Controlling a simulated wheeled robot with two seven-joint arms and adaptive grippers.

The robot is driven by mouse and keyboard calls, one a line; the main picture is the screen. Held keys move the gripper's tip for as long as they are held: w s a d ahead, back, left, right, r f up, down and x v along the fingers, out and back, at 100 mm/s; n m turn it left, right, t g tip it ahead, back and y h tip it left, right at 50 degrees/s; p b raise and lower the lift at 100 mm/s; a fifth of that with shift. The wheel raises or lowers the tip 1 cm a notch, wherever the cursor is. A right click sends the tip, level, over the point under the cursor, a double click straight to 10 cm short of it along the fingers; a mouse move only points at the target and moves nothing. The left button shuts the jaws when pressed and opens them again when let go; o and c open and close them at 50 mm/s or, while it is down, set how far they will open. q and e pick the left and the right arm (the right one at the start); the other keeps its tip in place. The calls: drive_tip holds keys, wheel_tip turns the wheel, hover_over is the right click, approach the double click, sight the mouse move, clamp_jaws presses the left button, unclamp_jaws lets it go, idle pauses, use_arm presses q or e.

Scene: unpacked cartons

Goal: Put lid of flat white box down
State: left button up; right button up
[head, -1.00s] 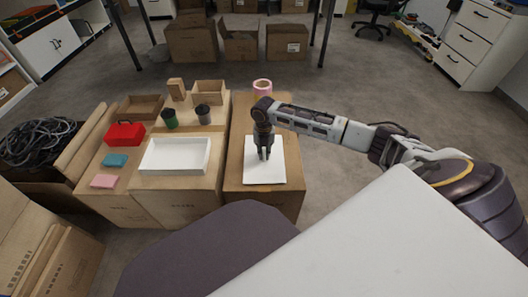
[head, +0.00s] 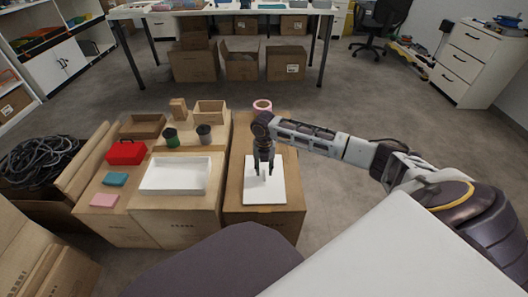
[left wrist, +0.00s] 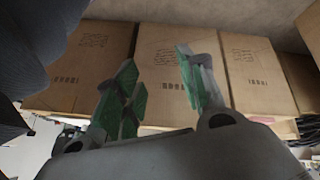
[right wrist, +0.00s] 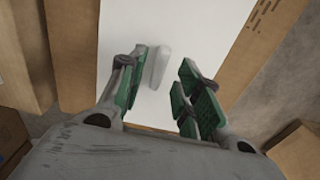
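The white lid (head: 265,193) lies flat on the top of a carton right of the flat white box. It also shows in the right wrist view (right wrist: 205,25), with a raised pale grip (right wrist: 160,66) on its face. The flat white box (head: 150,187) stands open and empty on the neighbouring carton. My right gripper (head: 263,172) is over the lid with its fingers apart; in the right wrist view (right wrist: 160,92) nothing is between the pads, and the grip lies just beyond. My left gripper (left wrist: 155,88) is open and empty, facing carton sides; the head view does not show it.
A pink tape roll (head: 262,105) stands at the far end of the lid's carton. A red case (head: 126,152), two cups, and small teal (head: 115,179) and pink (head: 104,200) boxes are on the left cartons. Floor right of the cartons is clear.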

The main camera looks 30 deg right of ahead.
sight(264, 172)
use_arm(q)
wheel_tip(264, 172, up, 7)
drive_tip(key=a+g+y+p, duration=0.1)
drive_tip(key=a+p, duration=0.1)
drive_tip(key=p, duration=0.1)
drive_tip(key=shift+s, duration=0.45)
use_arm(e)
wheel_tip(264, 172, up, 9)
drive_tip(key=shift+r, duration=0.15)
drive_tip(key=s+a+f+m, duration=0.1)
drive_tip(key=s+a+f, duration=0.1)
drive_tip(key=a, duration=0.3)
drive_tip(key=s+a+f+m+y, duration=0.1)
drive_tip(key=s+a+f+m, duration=0.1)
drive_tip(key=s+a+f, duration=0.1)
drive_tip(key=s+a+f+m, duration=0.2)
drive_tip(key=a, duration=0.4)
drive_tip(key=shift+s+a+f+t+y, duration=0.3)
drive_tip(key=shift+a+f+t+y, duration=0.05)
drive_tip(key=shift+f+t+y, duration=0.05)
drive_tip(key=s+a+f+m+t+y, duration=0.1)
drive_tip(key=s+a+m+t+y, duration=0.1)
drive_tip(key=s+a+m, duration=0.75)
drive_tip(key=s+d+m+t+h, duration=0.1)
drive_tip(key=s+d+m, duration=0.4)
drive_tip(key=m, duration=0.7)
drive_tip(key=shift+s+d+r, duration=0.25)
drive_tip(key=shift+s+d, duration=0.15)
drive_tip(key=shift+s, duration=0.35)
